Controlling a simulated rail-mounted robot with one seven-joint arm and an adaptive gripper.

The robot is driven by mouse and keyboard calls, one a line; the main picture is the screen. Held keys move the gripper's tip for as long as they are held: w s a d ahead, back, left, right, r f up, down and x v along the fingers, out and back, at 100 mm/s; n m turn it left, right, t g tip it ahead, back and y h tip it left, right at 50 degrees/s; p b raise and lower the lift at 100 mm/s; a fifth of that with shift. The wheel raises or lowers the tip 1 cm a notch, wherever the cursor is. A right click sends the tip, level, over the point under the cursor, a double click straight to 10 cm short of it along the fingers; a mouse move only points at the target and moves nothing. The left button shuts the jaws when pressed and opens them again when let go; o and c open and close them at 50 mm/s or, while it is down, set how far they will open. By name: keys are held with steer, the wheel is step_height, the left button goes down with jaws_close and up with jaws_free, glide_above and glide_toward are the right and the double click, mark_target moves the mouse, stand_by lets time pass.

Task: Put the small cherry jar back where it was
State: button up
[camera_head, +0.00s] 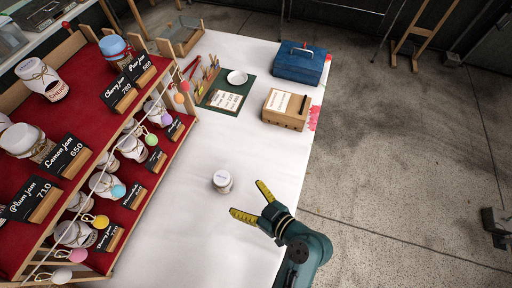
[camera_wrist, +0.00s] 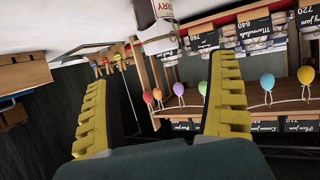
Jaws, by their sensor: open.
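A small white-lidded jar (camera_head: 222,181) stands upright on the white-covered table (camera_head: 190,215). In the wrist view a jar (camera_wrist: 146,14) shows at the top edge, its label partly readable as "...RRY". My gripper (camera_head: 249,200) is open and empty, just to the right of the jar and apart from it; its yellow fingers also show in the wrist view (camera_wrist: 162,78). The red-covered stepped stand (camera_head: 92,75) on the left holds jars on an upper and a lower tier. An upper-tier sign reads "Cherry jam" (camera_head: 117,92). Lower-tier signs are too small to read surely.
Coloured balls (camera_head: 118,191) on a string run along the stand's front. The table around the jar is clear.

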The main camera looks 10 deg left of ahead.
steer(key=w+d+r+m+t+h, duration=0.1)
steer(key=w+d+r+t+h, duration=0.1)
steer(key=w+r, duration=0.35)
steer(key=w+d+r+m+t+h, duration=0.1)
steer(key=w+d+r+t+h, duration=0.15)
steer(key=r, duration=0.55)
steer(key=d+r+m+t+h, duration=0.1)
steer(key=d+r+m+t, duration=0.1)
steer(key=r, duration=0.7)
steer(key=d+r+m+t+h, duration=0.2)
steer(key=r+t, duration=0.1)
steer(key=r, duration=0.6)
steer(key=shift+r, duration=0.2)
steer(key=shift+o, duration=0.3)
steer(key=s+d+r+m+t+h, duration=0.1)
steer(key=s+r+m+t+h, duration=0.1)
steer(key=r, duration=0.5)
steer(key=s+d+r+m+t+h, duration=0.1)
steer(key=s+r+m+t+h, duration=0.1)
steer(key=s+r, duration=0.3)
steer(key=shift+d+r+m+t, duration=0.4)
steer(key=shift+r+m, duration=0.2)
steer(key=shift+r, duration=0.35)
